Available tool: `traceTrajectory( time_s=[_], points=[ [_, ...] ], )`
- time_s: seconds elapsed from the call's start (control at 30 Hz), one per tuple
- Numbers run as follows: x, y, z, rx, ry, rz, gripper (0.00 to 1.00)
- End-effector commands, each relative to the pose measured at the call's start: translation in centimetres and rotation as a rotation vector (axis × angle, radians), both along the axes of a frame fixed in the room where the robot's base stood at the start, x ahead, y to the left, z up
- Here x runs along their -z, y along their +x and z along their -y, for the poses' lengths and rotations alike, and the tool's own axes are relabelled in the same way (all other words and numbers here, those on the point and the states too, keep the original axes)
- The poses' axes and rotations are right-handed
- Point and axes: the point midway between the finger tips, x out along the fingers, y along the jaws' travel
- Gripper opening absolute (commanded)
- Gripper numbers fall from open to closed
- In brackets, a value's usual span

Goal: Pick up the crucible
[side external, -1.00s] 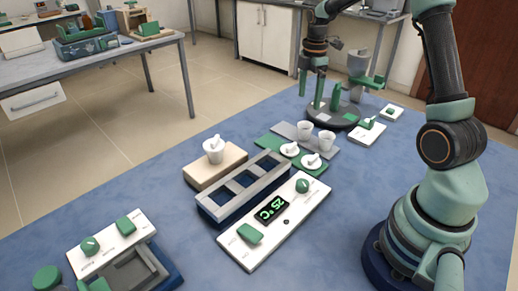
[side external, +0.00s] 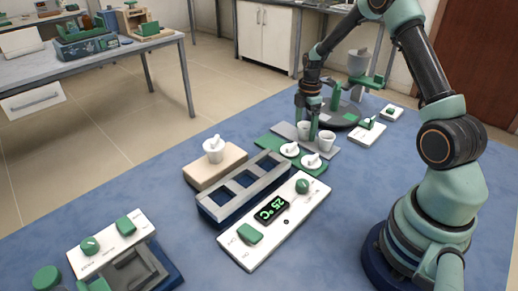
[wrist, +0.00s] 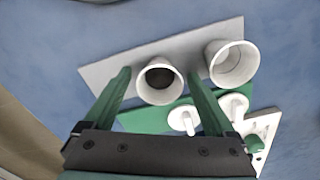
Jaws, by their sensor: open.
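Two white open crucibles stand on a grey plate (side external: 284,129). In the side view the left crucible (side external: 303,129) is at my gripper (side external: 307,122), partly hidden by a green finger; the right crucible (side external: 326,141) stands clear. In the wrist view my open gripper (wrist: 158,75) has one finger on each side of the crucible with a dark inside (wrist: 160,84). The other crucible (wrist: 232,66), pale inside, is outside the right finger. A third crucible with a lid (side external: 213,151) stands on a beige block (side external: 203,176).
Two white lids (side external: 290,149) lie on a green mat (side external: 268,140) close in front of the crucibles. A furnace with a 25 °C display (side external: 271,209) and a slotted grey rack (side external: 212,206) stand nearer the camera. Blue tabletop (side external: 150,190) is free at the left.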

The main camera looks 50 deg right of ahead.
Motion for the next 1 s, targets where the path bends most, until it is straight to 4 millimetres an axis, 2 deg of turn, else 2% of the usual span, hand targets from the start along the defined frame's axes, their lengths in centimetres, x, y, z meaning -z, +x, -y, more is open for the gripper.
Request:
traceTrajectory(
  time_s=[0.1, 0.33, 0.47, 0.5, 0.57, 0.83, 1.0],
  points=[
    [0.8, 0.0, 0.0, 0.000, 0.000, 0.000, 0.90],
    [0.8, 0.0, 0.0, 0.001, 0.000, 0.001, 0.90],
    [0.8, 0.0, 0.0, 0.001, 0.000, 0.001, 0.40],
    [0.8, 0.0, 0.0, 0.001, 0.000, 0.001, 0.25],
    [0.8, 0.0, 0.0, 0.001, 0.000, 0.001, 0.03],
    [0.7, 0.0, 0.0, 0.001, -0.001, 0.002, 0.03],
    [-0.3, 0.1, 0.1, 0.001, -0.002, 0.005, 0.03]
  ],
)
